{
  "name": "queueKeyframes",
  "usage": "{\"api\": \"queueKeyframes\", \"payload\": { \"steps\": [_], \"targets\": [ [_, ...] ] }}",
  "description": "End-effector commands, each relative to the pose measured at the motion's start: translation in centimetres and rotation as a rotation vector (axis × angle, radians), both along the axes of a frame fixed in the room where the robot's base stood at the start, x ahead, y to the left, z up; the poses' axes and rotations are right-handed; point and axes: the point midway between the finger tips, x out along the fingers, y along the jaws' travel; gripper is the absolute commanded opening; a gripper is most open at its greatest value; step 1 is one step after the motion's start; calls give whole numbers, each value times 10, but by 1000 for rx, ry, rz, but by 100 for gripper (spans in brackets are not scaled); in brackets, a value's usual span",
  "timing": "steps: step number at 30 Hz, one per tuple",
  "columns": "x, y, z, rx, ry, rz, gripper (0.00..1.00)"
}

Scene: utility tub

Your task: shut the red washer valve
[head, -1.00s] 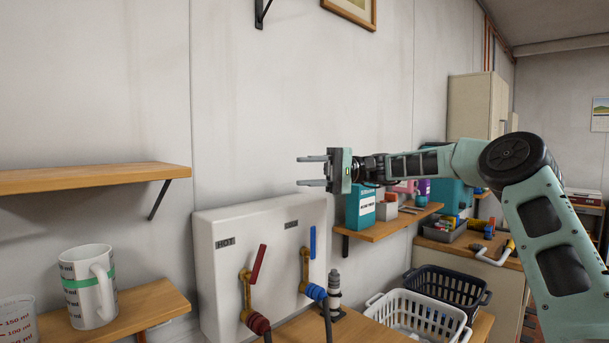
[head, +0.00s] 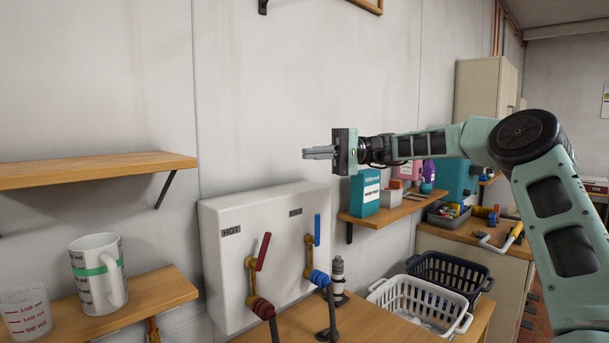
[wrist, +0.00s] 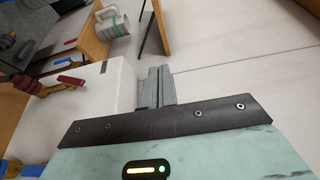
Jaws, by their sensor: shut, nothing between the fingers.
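The red washer valve has a red lever (head: 263,252) on a brass body, mounted on the white box under the HOT label (head: 231,230). Its lever stands up, tilted a little to the right. In the wrist view the red lever (wrist: 70,81) is at the left. A blue-levered valve (head: 316,230) stands to its right, its lever upright. My gripper (head: 306,153) is up and to the right of the red lever, above the white box (head: 222,275) and clear of both valves. Its fingers are together and empty; they also show in the wrist view (wrist: 158,72).
A wooden shelf (head: 90,172) juts out at left, above a lower one with a white mug (head: 88,270) and a measuring cup (head: 24,312). A teal box (head: 365,193) stands on the right shelf. A white basket (head: 385,293) is below. The wall before the gripper is clear.

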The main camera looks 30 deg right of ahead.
Motion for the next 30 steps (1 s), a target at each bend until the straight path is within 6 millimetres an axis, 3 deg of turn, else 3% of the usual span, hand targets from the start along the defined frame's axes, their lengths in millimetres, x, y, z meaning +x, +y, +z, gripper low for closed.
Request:
{"api": "queueKeyframes", "payload": {
  "steps": [5,6,9,12,16,21,26,30],
  "targets": [
    [-32,119,-49,-235,80,137,0],
    [-48,151,-68,-318,97,174,0],
    [-97,213,-115,-533,112,260,0],
    [-153,250,-158,-740,85,334,0],
    [-225,268,-204,-984,3,412,0],
    [-302,256,-247,-1226,-176,479,0],
    [-340,235,-273,-1342,-425,502,0],
    [-332,232,-284,-1341,-675,468,0]
  ]
}}
